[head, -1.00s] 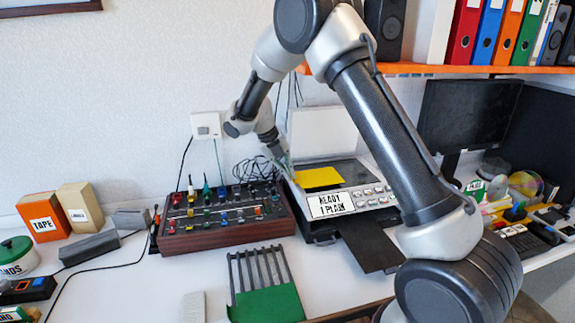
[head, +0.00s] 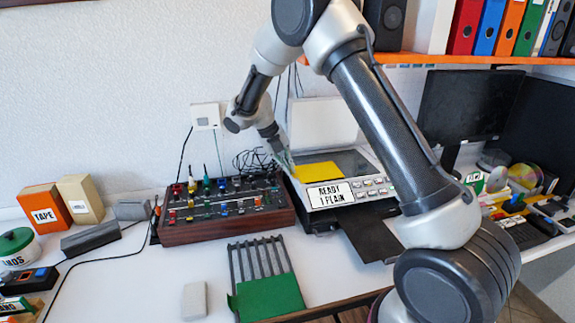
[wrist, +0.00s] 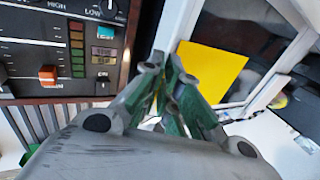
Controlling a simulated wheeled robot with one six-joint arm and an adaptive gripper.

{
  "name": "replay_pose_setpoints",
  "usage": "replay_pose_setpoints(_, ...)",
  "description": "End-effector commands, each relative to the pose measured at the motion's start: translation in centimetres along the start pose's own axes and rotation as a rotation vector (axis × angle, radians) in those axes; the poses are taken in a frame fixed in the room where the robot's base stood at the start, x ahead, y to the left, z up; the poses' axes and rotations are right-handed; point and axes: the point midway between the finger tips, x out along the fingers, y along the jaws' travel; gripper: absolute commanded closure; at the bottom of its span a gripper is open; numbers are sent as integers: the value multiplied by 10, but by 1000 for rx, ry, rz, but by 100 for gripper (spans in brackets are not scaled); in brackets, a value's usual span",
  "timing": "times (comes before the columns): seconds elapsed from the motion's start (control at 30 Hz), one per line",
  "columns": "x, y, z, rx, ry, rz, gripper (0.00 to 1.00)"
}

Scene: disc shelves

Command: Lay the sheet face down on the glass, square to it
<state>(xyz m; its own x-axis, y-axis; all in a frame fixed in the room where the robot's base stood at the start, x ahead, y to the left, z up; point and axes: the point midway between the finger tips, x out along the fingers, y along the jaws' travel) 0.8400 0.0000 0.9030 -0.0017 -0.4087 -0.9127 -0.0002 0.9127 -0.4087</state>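The yellow sheet (head: 319,171) is over the left part of the scanner's dark glass (head: 352,163). Its plain yellow side is up, and no print shows on it. My gripper (head: 287,165) is at the sheet's left edge. In the wrist view the fingertips of my gripper (wrist: 166,62) are close together, with a sliver of yellow between them and the sheet (wrist: 212,72) extending to the right. The fingers look shut on the sheet's edge. They hide its left side, and I cannot tell whether it lies fully flat. The scanner lid (head: 322,124) stands open.
A mixer panel (head: 225,215) with knobs and plugs stands close to the left of the scanner. A green-based slotted rack (head: 268,296) is in front.

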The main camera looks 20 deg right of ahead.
Motion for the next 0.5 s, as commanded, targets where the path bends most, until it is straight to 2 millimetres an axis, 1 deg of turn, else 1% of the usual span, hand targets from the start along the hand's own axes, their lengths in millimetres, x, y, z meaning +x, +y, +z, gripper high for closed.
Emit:
replay_pose_setpoints(0.1,2,1,0,0,0,0,100)
replay_pose_setpoints(0.13,2,1,0,0,0,0,91)
replay_pose_setpoints(0.2,2,1,0,0,0,0,78)
replay_pose_setpoints(0.23,2,1,0,0,0,0,72)
replay_pose_setpoints(0.27,2,1,0,0,0,0,70)
replay_pose_setpoints(0.5,2,1,0,0,-1,0,70)
